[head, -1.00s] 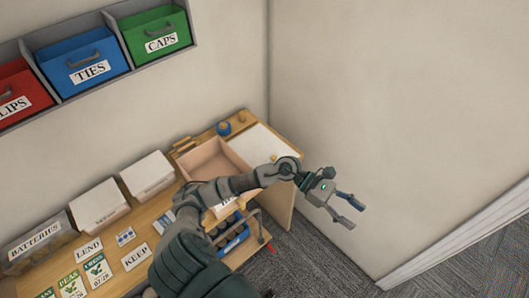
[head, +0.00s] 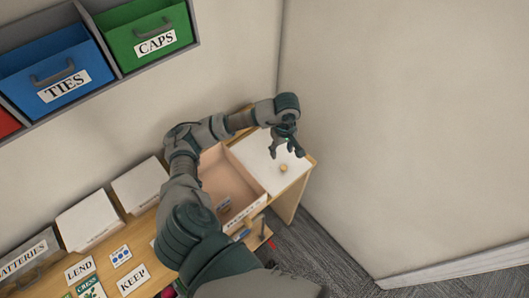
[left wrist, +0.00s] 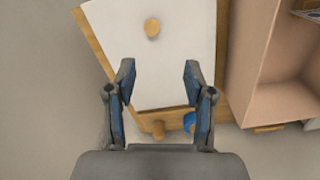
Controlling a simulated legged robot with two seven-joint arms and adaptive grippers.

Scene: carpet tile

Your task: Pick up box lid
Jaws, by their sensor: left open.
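The box lid (head: 262,150) is a flat white panel with a small round wooden knob (head: 283,168). It lies on the right end of the wooden bench, beside the open box (head: 232,182). My left gripper (head: 287,153) is open and empty above the lid. In the left wrist view the lid (left wrist: 178,45) lies beyond and between the open fingers (left wrist: 159,68). The knob (left wrist: 152,27) is ahead of the fingertips, apart from them. My arm hides part of the box and the lid's back edge in the head view. My right gripper is not in view.
The box (left wrist: 280,65) stands close beside the lid. White boxes (head: 140,185) and label cards (head: 132,279) line the bench. Walls stand close behind and to the right.

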